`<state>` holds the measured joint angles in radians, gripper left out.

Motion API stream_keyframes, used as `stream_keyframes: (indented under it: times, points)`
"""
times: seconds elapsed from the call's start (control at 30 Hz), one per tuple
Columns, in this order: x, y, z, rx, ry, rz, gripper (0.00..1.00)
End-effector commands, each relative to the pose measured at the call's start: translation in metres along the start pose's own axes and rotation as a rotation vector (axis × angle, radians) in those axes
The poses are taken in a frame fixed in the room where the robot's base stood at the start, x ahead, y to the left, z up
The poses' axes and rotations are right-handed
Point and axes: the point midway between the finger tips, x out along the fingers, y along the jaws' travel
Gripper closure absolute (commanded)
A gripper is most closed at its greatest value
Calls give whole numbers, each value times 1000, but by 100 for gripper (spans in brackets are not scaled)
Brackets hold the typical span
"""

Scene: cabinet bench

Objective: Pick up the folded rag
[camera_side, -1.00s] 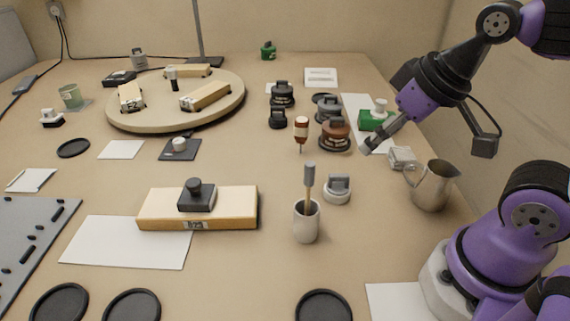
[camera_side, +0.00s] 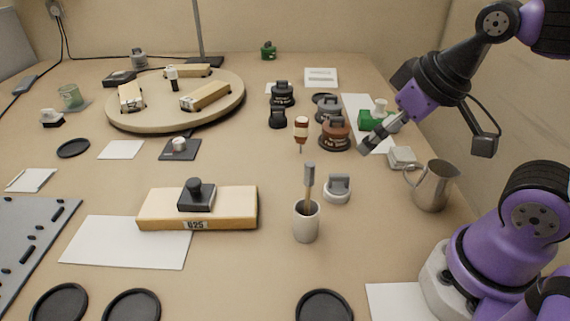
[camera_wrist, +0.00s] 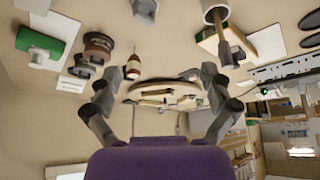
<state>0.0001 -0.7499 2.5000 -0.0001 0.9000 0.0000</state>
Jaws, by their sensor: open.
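A small, light grey, folded-looking block (camera_side: 402,157) lies on the bench between my gripper and the metal jug; I take it for the folded rag, but its cloth texture is too small to tell. My gripper (camera_side: 370,142) hangs up and to the left of it in the side view, apart from it and empty. In the wrist view my gripper's fingers (camera_wrist: 160,85) are spread wide with nothing held between them. A pale shape at the top left edge of the wrist view may be the rag, but it is cut off.
A metal jug (camera_side: 432,187) stands close beside the rag. A green-and-white item (camera_side: 376,116) and brown-black round weights (camera_side: 335,134) are near my gripper. A cup with a brush (camera_side: 306,222) stands in front. A round turntable (camera_side: 150,122) is at the back left.

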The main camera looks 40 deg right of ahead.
Motion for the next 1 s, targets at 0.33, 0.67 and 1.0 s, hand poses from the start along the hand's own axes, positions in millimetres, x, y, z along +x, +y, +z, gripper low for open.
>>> stream_keyframes:
  times: [0.33, 0.67, 1.0]
  points:
    - [0, 0, 0, -1, -1, 0, 0]
    - [22, 68, -30, -278, -215, 52, 0]
    - [71, 190, -15, -663, -452, -134, 0]
